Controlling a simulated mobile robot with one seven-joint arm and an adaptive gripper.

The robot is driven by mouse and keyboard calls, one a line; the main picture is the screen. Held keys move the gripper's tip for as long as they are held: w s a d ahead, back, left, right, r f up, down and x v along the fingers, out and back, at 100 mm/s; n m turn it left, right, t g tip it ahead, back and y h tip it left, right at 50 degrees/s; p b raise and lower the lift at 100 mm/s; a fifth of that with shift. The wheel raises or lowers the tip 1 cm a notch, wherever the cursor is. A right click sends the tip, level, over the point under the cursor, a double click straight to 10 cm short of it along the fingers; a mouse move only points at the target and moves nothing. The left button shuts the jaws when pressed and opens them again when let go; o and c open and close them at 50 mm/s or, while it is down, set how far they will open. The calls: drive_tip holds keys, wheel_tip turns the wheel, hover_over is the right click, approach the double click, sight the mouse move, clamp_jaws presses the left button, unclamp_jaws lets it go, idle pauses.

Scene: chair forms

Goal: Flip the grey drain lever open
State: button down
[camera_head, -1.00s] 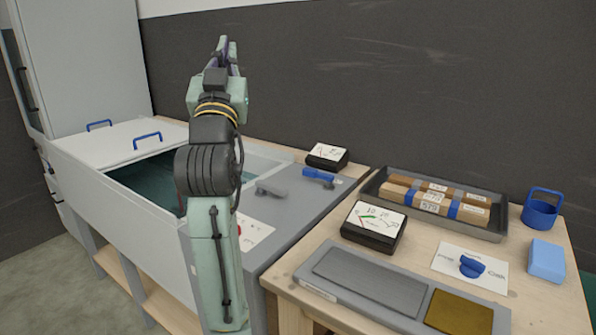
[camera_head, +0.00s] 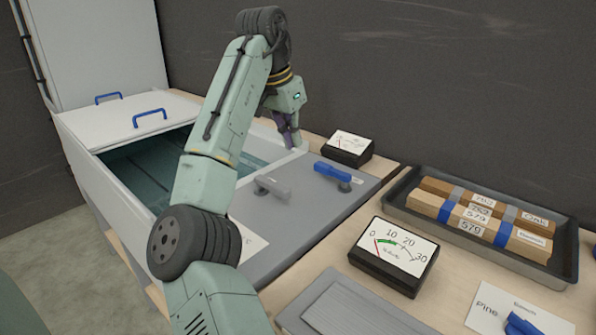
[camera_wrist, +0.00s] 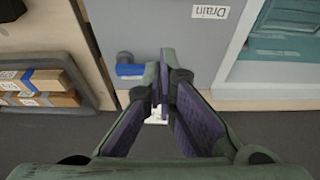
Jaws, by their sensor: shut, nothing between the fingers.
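The grey drain lever (camera_head: 272,188) sits on the grey panel (camera_head: 310,215) beside the tank, in the middle of the head view. I cannot make it out in the wrist view, where a "Drain" label (camera_wrist: 210,12) shows at the top. A blue lever (camera_head: 332,172) is on the same panel, to the right of the grey one; it also shows in the wrist view (camera_wrist: 131,70). My gripper (camera_head: 297,144) points down near the panel's far edge, beyond the grey lever and apart from it. Its fingers (camera_wrist: 164,66) are shut and empty.
The open tank (camera_head: 150,165) of dark water is left of the panel. A small gauge box (camera_head: 345,150) stands behind the blue lever. A larger gauge (camera_head: 393,258) and a tray (camera_head: 405,215) of wood blocks are on the right. A dark wall (camera_head: 420,80) rises behind.

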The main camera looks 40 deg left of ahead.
sight(272, 186)
drive_tip(key=x, duration=1)
drive_tip(key=shift+p, duration=0.35)
drive_tip(key=s, duration=0.3)
drive_tip(key=shift+s+a+r+p, duration=0.1)
drive_tip(key=shift+s+p, duration=0.15)
drive_tip(key=shift+p, duration=0.05)
drive_tip(key=shift+s, duration=0.25)
drive_tip(key=shift+p, duration=0.3)
